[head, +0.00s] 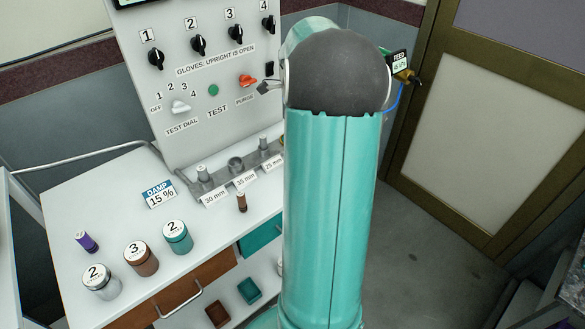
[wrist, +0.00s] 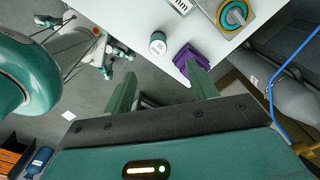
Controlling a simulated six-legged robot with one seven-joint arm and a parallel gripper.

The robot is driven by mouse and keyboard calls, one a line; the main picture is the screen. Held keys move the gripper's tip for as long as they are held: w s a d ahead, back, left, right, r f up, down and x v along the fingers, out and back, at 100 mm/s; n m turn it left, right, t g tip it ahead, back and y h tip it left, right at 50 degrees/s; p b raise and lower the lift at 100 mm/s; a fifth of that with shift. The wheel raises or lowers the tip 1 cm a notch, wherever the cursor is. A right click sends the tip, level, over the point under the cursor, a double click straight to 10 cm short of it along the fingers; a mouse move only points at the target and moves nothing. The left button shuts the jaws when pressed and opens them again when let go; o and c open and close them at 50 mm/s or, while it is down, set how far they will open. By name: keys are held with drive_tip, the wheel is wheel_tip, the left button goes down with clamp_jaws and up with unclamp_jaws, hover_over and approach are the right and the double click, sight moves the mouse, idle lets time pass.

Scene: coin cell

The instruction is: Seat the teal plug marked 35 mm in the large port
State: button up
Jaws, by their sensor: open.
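In the head view the 35 mm port (head: 236,163) is an open grey ring between the 30 mm and 25 mm ports. Grey plugs stand at the 30 mm (head: 203,173) and 25 mm (head: 264,145) ports. My gripper (wrist: 161,72) is open and empty, apart from the table things. My arm hides the area right of the ports in the head view.
A silver jar (head: 101,281), brown jar (head: 141,258) and teal jar (head: 177,236) stand on the white bench. A purple plug (head: 86,241) and brown plug (head: 241,201) stand there too. Teal (head: 249,291) and brown (head: 217,314) bins lie below. A purple tray (wrist: 190,57) shows beyond my fingers.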

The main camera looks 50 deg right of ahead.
wheel_tip(320, 180, down, 7)
drive_tip(key=shift+a+r, duration=0.1)
drive_tip(key=shift+s+a+f, duration=0.1)
drive_tip(key=shift+f, duration=1.3)
drive_tip(key=shift+s+f, duration=0.1)
drive_tip(key=shift+f, duration=1.25)
drive_tip(key=c, duration=1.1)
drive_tip(key=shift+r, duration=0.1)
